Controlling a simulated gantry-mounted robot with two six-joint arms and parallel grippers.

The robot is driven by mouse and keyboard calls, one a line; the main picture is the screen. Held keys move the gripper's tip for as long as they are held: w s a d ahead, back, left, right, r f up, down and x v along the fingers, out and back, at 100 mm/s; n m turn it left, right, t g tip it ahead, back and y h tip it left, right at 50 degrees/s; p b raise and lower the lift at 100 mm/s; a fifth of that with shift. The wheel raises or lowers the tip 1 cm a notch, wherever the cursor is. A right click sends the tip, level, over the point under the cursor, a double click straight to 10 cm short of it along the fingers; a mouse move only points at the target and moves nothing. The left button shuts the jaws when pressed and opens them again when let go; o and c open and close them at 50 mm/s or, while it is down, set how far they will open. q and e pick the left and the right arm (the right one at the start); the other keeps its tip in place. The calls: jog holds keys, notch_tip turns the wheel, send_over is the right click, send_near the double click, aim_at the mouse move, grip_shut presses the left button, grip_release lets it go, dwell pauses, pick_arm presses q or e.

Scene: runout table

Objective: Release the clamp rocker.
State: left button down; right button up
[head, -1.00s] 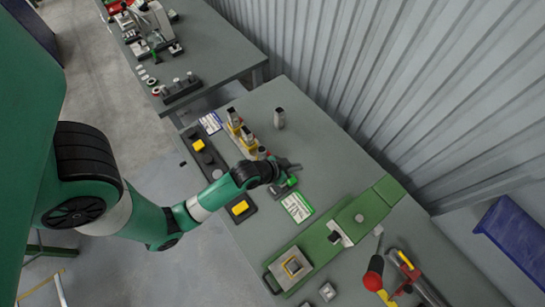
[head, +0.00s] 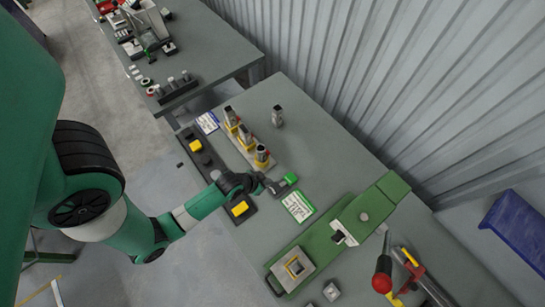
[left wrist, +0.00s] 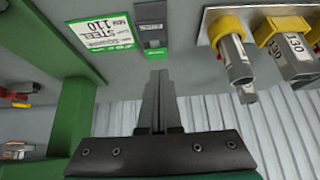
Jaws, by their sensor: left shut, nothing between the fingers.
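A small grey switch box with a green part (head: 291,178) lies on the table, next to a green-and-white label card. I take it for the clamp rocker, though no name on it can be read. It also shows in the left wrist view (left wrist: 153,30), with a dark face, small markings and a green band at its near end. My left gripper (head: 275,186) is shut and empty, just beside the box. In the left wrist view its fingertips (left wrist: 158,75) point at the green band; whether they touch it I cannot tell. My right gripper is not in view.
The label card (head: 298,206) reads "STEEL 110" in the wrist view. Several metal pieces in yellow holders (head: 246,137) stand behind. A green fixture (head: 320,244) crosses the table at right, near a red-knobbed lever (head: 383,265). A corrugated wall (head: 400,90) bounds the back.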

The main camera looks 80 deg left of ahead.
pick_arm(q)
jog(key=b, duration=0.1)
send_over(277, 184)
jog(key=s, duration=0.1)
jog(key=f, duration=0.5)
jog(key=shift+s+d, duration=0.2)
jog(key=shift+d, duration=0.15)
jog(key=shift+s+d+f+b, duration=0.1)
jog(key=shift+s+f+b, duration=0.05)
jog(key=shift+f, duration=0.5)
jog(key=shift+s+d+f+b, duration=0.1)
jog(key=shift+s+f+b, duration=0.05)
jog(key=shift+f, duration=0.45)
jog(key=shift+s+f, duration=0.1)
jog(key=shift+f, duration=0.45)
